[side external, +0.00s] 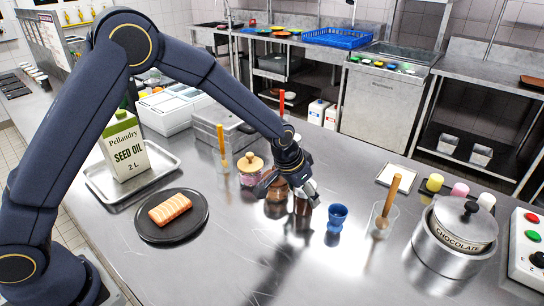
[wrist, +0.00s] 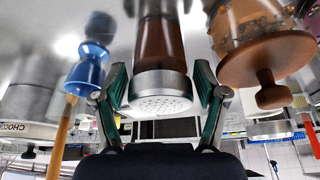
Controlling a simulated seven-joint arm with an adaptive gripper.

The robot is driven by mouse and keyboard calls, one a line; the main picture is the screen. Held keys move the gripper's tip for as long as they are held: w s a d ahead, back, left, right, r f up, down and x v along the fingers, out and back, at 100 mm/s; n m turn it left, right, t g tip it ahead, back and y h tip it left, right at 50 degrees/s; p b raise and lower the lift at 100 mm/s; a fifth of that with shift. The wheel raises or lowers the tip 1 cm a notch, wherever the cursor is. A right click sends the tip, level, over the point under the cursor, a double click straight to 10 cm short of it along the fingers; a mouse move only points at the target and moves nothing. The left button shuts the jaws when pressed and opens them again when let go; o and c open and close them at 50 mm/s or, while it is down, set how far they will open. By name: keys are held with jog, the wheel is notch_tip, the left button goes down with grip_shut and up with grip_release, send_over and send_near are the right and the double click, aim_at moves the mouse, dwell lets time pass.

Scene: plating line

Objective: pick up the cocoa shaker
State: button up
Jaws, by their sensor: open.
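The cocoa shaker, with a brown body and a silver perforated cap, shows in the wrist view (wrist: 162,42). In the wrist view my gripper (wrist: 160,95) is open, with one green-padded finger on each side of the shaker's cap. The cap lies between the fingers, and gaps show on both sides. I cannot tell how far the shaker reaches into the jaws.
A blue egg cup (side external: 337,216) stands close to the shaker. A wooden-lidded jar (wrist: 252,60) is on its other side. A glass with a wooden-handled tool (side external: 384,214) and a chocolate pot (side external: 450,251) stand right. A salmon plate (side external: 150,232) lies left. The front counter is clear.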

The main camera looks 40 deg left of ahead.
jog(key=shift+w+f, duration=0.25)
jog(key=shift+f, duration=0.45)
jog(key=c, duration=0.9)
jog(key=shift+c, duration=0.7)
jog(key=shift+d+r, duration=0.1)
jog(key=shift+r, duration=0.05)
